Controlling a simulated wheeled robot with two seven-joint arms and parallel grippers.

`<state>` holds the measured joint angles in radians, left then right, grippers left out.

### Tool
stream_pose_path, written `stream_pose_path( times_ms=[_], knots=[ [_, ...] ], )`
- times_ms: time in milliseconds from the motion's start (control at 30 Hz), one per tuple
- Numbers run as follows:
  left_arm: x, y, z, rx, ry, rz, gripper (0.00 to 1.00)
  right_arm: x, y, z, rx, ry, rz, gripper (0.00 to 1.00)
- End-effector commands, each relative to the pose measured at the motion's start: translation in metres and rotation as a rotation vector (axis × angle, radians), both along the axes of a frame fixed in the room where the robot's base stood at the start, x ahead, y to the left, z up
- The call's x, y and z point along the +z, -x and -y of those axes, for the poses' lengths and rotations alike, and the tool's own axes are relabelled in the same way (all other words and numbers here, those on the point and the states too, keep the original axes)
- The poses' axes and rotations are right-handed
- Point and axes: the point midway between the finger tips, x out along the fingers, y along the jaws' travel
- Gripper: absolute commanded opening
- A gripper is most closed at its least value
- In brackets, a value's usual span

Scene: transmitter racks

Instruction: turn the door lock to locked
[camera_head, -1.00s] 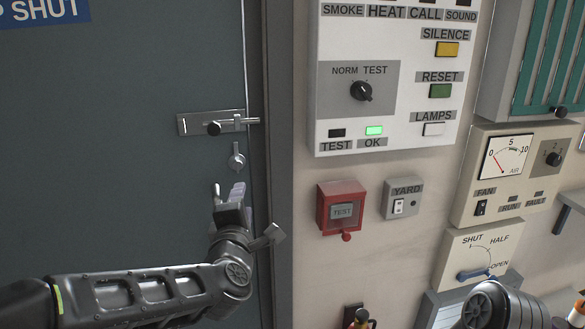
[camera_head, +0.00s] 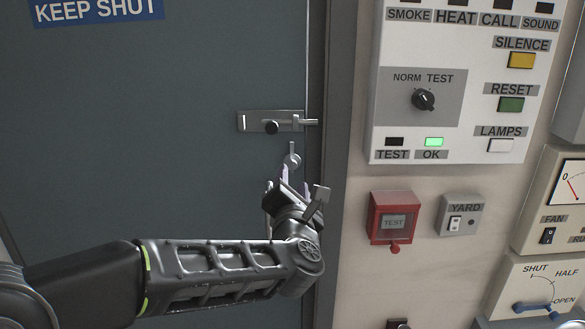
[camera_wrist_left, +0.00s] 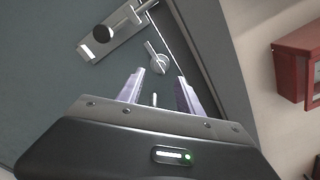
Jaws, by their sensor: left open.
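The door lock (camera_head: 292,160) is a small round silver piece with a thumb-turn on the grey door, below the slide bolt (camera_head: 272,122). In the head view its thumb-turn points up. It also shows in the left wrist view (camera_wrist_left: 158,62), just beyond the fingertips. My left gripper (camera_head: 293,186) is open and empty, just below the lock and apart from it as far as I can tell. Its two pale fingers (camera_wrist_left: 160,85) show in the left wrist view, with the lock ahead between them. My right gripper is not in view.
The door frame (camera_head: 338,150) stands close to the right of the lock. On the wall are a white alarm panel (camera_head: 450,90), a red test box (camera_head: 393,217) and a yard switch (camera_head: 457,214). The slide bolt's knob sticks out above the lock. The door's left part is clear.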

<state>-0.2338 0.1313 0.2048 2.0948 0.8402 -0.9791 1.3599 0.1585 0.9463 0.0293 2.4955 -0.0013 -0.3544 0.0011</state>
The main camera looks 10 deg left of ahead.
Motion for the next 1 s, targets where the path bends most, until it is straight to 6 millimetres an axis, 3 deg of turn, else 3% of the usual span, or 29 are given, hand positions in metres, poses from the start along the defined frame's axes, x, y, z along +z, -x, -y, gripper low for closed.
stream_pose_path(
  times_ms=[433,800,1000],
  knots=[
    [0.001,-0.061,-0.016,0.000,-0.002,-0.002,0.43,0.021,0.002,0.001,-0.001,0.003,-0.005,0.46],
    [0.000,-0.066,-0.017,-0.001,-0.001,0.000,0.42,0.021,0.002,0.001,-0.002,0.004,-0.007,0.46],
    [0.000,-0.066,-0.017,-0.001,-0.002,0.000,0.26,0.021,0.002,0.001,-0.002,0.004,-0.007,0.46]
  ],
)
